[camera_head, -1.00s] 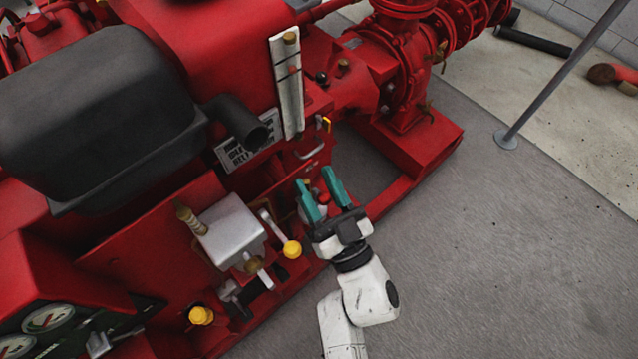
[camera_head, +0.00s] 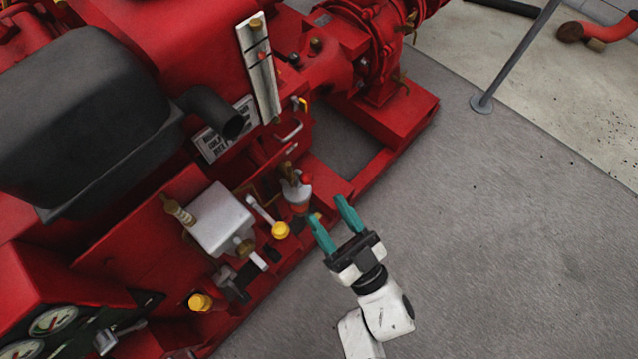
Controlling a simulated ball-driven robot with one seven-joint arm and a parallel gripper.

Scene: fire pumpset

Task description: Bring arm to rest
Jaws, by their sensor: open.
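My gripper (camera_head: 334,222) has two teal fingers set apart, with nothing between them. It is at the lower middle of the head view, over the grey floor at the front edge of the red pumpset (camera_head: 115,245). Its fingers point up and left in the picture, toward the machine. A small grey and red fitting (camera_head: 298,192) on the machine lies just beyond the left fingertip. A gap seems to lie between them, though the depth is hard to tell.
A yellow-knobbed lever (camera_head: 280,230) and a silver box (camera_head: 221,220) sit left of my gripper. Gauges (camera_head: 50,320) are at the lower left. A grey post (camera_head: 514,60) stands at the upper right. Grey floor (camera_head: 500,240) to the right is clear.

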